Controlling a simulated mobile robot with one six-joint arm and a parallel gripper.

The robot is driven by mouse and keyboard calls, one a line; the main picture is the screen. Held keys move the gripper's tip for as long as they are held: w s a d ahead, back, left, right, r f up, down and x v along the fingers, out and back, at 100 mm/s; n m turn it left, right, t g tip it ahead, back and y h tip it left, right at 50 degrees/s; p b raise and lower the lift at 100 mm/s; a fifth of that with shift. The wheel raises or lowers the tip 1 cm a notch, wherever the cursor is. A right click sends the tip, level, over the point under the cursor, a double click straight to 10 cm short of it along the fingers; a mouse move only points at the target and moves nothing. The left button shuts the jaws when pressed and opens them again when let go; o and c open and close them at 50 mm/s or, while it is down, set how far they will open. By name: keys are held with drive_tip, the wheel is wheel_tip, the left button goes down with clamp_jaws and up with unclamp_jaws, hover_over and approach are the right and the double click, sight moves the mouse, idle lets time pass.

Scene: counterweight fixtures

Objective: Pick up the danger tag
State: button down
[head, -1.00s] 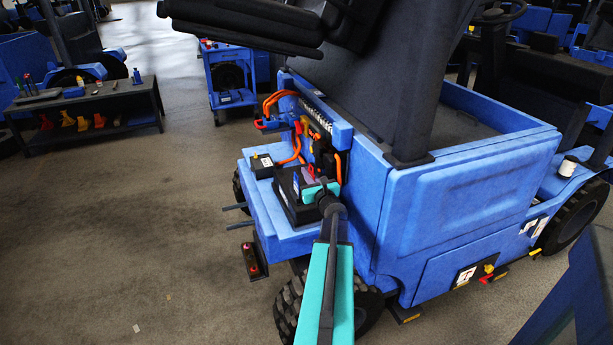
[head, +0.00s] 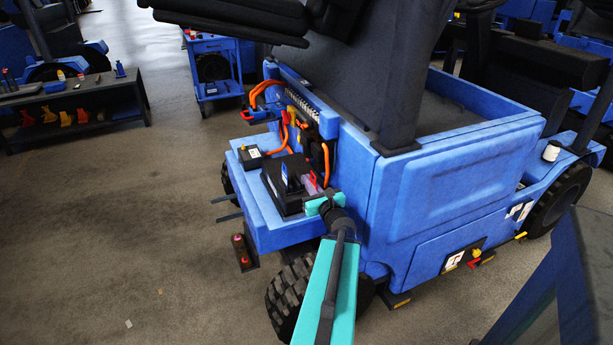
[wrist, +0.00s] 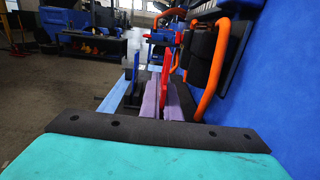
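In the head view the red piece (head: 312,180) shows small, at the right side of a black box (head: 290,206) on the blue truck's ledge. My gripper (head: 318,206) is at the near right corner of that box, just on the near side of the red piece.
Orange cables (wrist: 212,75) and the blue truck wall (wrist: 262,85) rise close on the right. A small black box (head: 250,158) sits at the ledge's far left. A low dark bench (head: 75,110) stands at the back left. The floor on the left is mostly clear.

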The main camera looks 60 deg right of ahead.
drive_tip(key=shift+s+a+r+p, duration=0.25)
drive_tip(key=shift+s+a+p, duration=0.35)
drive_tip(key=shift+p, duration=0.6)
drive_tip(key=p+v, duration=0.2)
drive_tip(key=p, duration=0.2)
drive_tip(key=shift+s+f, duration=0.2)
drive_tip(key=shift+s, duration=0.05)
drive_tip(key=w+a+r+n+t+y, duration=0.1)
drive_tip(key=w+a+r+n+y, duration=0.2)
drive_tip(key=w+a, duration=0.55)
drive_tip(key=w+a+r+n+t+y, duration=0.1)
drive_tip(key=w+a+n+y, duration=0.2)
drive_tip(key=w+a+y, duration=0.45)
drive_tip(key=w+a+r+n+t+y, duration=0.1)
drive_tip(key=w+a+r+n+y, duration=0.2)
drive_tip(key=w+a, duration=0.7)
drive_tip(key=w+a+r+n+g+y, duration=0.1)
drive_tip(key=a+y, duration=0.5)
drive_tip(key=a, duration=1.1)
drive_tip(key=w+a+r+n+g+y, duration=0.2)
drive_tip(key=a+n+g+y, duration=0.4)
drive_tip(key=a, duration=1.1)
drive_tip(key=shift+w+r+n, duration=0.25)
drive_tip(key=shift+w+n, duration=0.55)
drive_tip(key=shift+n, duration=0.3)
